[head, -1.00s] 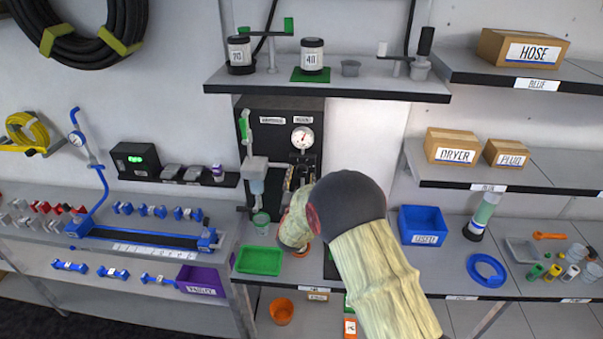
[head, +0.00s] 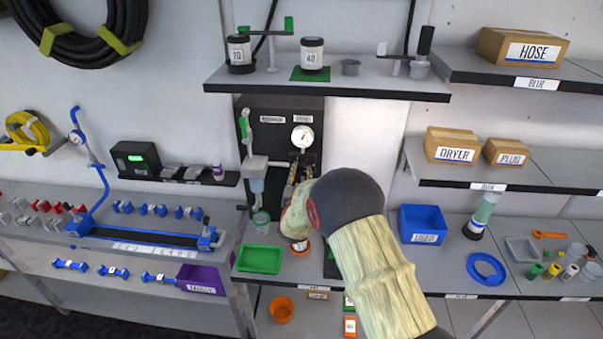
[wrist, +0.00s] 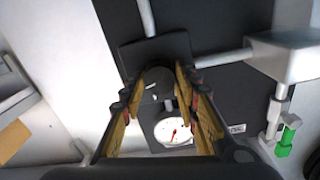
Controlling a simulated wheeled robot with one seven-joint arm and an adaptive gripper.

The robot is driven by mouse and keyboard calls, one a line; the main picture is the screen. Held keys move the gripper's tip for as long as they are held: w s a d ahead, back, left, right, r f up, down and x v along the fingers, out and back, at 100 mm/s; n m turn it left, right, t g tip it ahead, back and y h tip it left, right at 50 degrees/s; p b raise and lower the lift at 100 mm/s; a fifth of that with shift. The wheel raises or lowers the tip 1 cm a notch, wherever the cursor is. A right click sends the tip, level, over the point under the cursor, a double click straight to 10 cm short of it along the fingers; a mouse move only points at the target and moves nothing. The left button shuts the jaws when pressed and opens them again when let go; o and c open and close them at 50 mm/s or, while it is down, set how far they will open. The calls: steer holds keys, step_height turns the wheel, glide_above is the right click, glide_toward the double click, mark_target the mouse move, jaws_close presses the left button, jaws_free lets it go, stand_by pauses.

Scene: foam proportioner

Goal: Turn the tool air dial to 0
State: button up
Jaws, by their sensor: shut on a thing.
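The dark round knob (wrist: 157,82), which I take for the tool air dial, sits between my fingers in the wrist view. My gripper (wrist: 158,76) is shut on it, one finger pad on each side. A white round gauge with a red needle (wrist: 174,131) shows beyond the fingers; its numbers are too small to read. In the head view the gauge (head: 302,137) is on a black panel (head: 270,105), and my gripper (head: 303,168) reaches the panel just below it. My arm hides the knob there.
A grey fixture with a green handle (head: 257,163) stands close left of my gripper. A shelf (head: 330,91) with labelled jars is above. A green tray (head: 259,260) and a blue bin (head: 422,224) lie on the bench either side of my arm.

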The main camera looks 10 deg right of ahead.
steer(key=c, duration=0.5)
steer(key=shift+o, duration=0.2)
